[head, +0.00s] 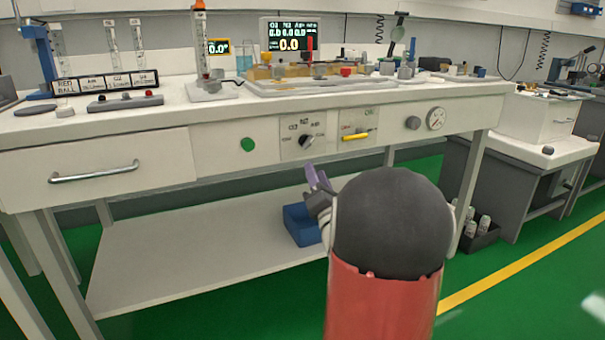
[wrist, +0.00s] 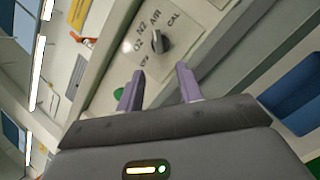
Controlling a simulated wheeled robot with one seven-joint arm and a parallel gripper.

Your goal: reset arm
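My gripper (head: 318,180) shows in the head view in front of the bench, just below its control panel, partly hidden by my own arm. In the wrist view its two purple fingers (wrist: 158,90) stand apart with nothing between them. The rotary selector knob (head: 306,141) is on the panel above and left of the fingers in the head view. It also shows in the wrist view (wrist: 156,42), beyond the fingertips, and they do not appear to touch it.
The bench (head: 150,118) carries a monitor (head: 290,36), flow tubes and small parts. A blue bin (head: 301,226) stands on the lower shelf. Green floor lies at right.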

